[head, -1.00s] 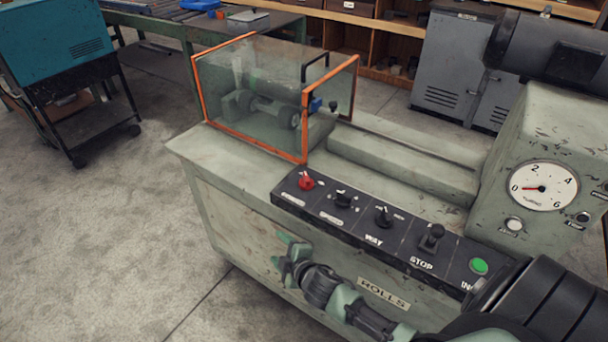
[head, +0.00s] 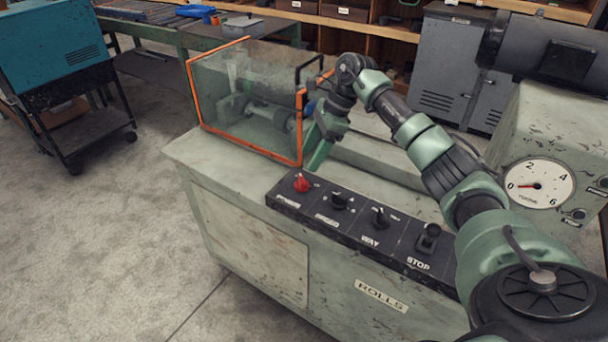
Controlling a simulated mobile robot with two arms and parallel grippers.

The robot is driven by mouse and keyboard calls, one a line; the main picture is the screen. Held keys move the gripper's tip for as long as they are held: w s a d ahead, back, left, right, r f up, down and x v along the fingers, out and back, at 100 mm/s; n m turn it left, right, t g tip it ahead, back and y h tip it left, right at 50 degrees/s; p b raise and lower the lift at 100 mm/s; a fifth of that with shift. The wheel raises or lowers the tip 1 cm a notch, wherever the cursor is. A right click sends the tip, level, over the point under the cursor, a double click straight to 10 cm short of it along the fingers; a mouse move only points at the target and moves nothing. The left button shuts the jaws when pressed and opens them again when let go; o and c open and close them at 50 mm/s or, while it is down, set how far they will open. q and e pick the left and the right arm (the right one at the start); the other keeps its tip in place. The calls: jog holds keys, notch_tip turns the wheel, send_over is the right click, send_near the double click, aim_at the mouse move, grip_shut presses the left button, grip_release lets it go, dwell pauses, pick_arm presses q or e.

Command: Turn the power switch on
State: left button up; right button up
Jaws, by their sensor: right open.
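The red power switch (head: 301,184) is a knob at the left end of the black control panel (head: 398,250) on the green machine. My right gripper (head: 316,152) is open, pointing down over the machine top just behind the panel. It is beyond and slightly right of the red knob, apart from it in the picture. Its green fingers sit close to the guard's orange corner, and whether they touch it cannot be told. My left gripper is not in view.
A clear guard with orange edges (head: 245,148) and a black handle stands just behind the panel. Other black knobs (head: 341,200) and a stop lever (head: 428,238) lie along the panel. A gauge housing (head: 540,186) stands at the right.

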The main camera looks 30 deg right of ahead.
aim_at(302, 179)
jog(key=x, duration=0.2)
jog(key=p+x, duration=0.1)
jog(key=x, duration=0.4)
jog(key=shift+s+d+f, duration=0.2)
jog(key=shift+d+f, duration=0.05)
jog(key=shift+f, duration=0.05)
grip_shut()
